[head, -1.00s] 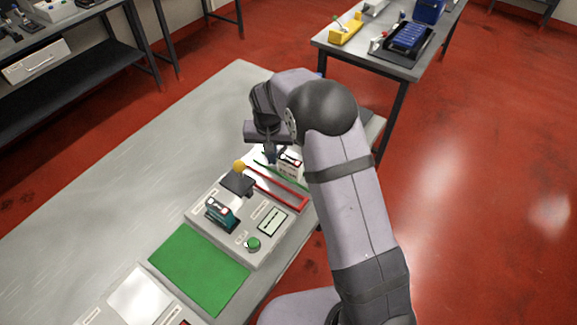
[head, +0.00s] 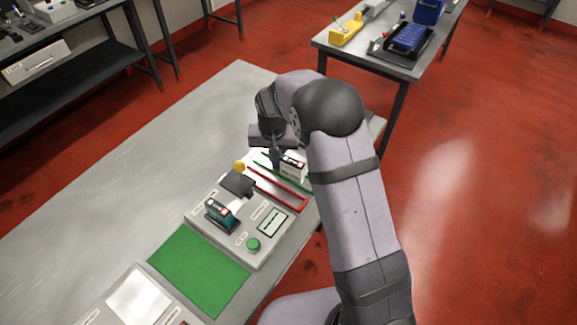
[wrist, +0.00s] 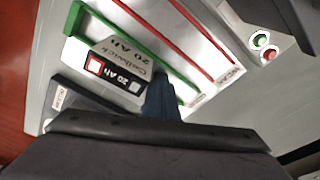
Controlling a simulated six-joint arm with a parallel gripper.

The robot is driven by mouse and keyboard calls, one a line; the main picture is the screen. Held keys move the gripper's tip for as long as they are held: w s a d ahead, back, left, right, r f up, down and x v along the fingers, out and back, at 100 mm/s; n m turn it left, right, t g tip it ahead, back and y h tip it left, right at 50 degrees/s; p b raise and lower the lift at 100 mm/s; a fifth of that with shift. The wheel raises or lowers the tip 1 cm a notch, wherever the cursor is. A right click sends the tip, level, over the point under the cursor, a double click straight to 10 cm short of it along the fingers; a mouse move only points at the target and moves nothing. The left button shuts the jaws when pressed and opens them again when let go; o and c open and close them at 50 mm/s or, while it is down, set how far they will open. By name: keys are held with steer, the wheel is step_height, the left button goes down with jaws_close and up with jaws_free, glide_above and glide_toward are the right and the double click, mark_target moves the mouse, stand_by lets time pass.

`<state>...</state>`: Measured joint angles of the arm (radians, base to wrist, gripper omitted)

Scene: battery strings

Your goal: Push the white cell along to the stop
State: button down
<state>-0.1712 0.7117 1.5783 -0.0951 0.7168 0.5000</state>
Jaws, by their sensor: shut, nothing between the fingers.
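The white cell (head: 292,171) has a black top with a red mark and stands in the lane with green rails, near its right end in the head view. In the wrist view the cell (wrist: 122,65) shows printed "20 Ah" lettering. It lies between my fingers and the green end stop (wrist: 74,20). A small gap seems to show before the stop. My gripper (head: 276,163) is shut and empty, with its fingertips down beside the cell's left side. In the wrist view the blue fingers (wrist: 161,99) are close to the cell; contact is unclear.
A red-railed lane (head: 277,190) runs alongside. The table's left side is clear.

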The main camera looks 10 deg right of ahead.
mark_target(287, 166)
steer(key=shift+s+d, duration=0.2)
steer(key=shift+s+d, duration=0.25)
steer(key=shift+s+d, duration=0.7)
steer(key=shift+s+d, duration=0.25)
steer(key=shift+w+a, duration=0.35)
stand_by(0.3)
steer(key=shift+r+p, duration=2.8)
steer(key=shift+r, duration=0.7)
